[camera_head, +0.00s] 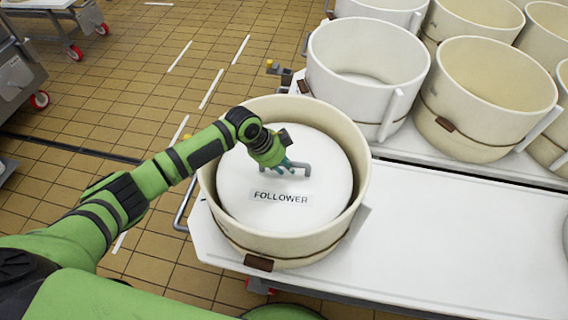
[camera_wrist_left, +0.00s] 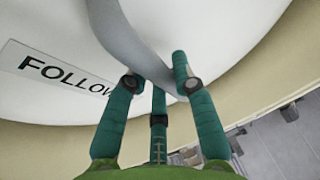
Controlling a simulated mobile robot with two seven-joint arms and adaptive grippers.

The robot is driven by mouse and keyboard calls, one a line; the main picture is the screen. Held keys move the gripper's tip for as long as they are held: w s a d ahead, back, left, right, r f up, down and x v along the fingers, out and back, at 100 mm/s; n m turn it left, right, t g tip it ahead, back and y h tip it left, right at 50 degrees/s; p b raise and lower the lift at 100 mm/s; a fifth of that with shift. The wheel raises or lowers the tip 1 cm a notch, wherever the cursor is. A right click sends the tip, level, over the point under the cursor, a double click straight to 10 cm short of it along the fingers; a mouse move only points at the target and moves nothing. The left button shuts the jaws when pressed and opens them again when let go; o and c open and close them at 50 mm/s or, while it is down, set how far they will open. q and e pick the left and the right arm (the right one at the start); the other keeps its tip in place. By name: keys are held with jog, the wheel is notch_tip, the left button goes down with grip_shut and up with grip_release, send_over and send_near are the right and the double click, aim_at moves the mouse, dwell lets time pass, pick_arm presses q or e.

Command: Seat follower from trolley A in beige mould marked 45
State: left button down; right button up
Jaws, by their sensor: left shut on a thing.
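The white round follower (camera_head: 300,212), labelled FOLLOWER, lies inside a beige mould (camera_head: 290,247) on the white trolley top. It looks roughly level, with a gap to the mould wall; whether it rests on the bottom is hidden. My left gripper (camera_head: 284,167) is shut on the follower's grey handle (camera_head: 300,168). In the left wrist view the green fingers (camera_wrist_left: 160,85) close around the grey handle (camera_wrist_left: 135,45), beside the label (camera_wrist_left: 60,75). The brown tag (camera_head: 259,263) on the mould's front shows no readable number. My right gripper is not in view.
A white mould (camera_head: 352,90) and several beige moulds (camera_head: 480,90) stand on a white surface behind. The trolley top (camera_head: 450,240) to the right is bare. Wheeled metal trolleys (camera_head: 20,80) stand at the far left on the tiled floor (camera_head: 150,75).

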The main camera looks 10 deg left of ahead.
pick_arm(q)
jog(key=shift+w+f+b, duration=0.15)
jog(key=shift+f+b, duration=0.3)
jog(key=shift+b, duration=0.05)
dwell(1.0)
jog(key=c, duration=1)
grip_release()
jog(key=shift+o, duration=0.2)
jog(key=shift+s+f, duration=0.25)
jog(key=shift+s, duration=0.05)
jog(key=shift+a+r, duration=0.1)
jog(key=v, duration=1.2)
jog(key=shift+w+r, duration=0.15)
jog(key=shift+r, duration=0.05)
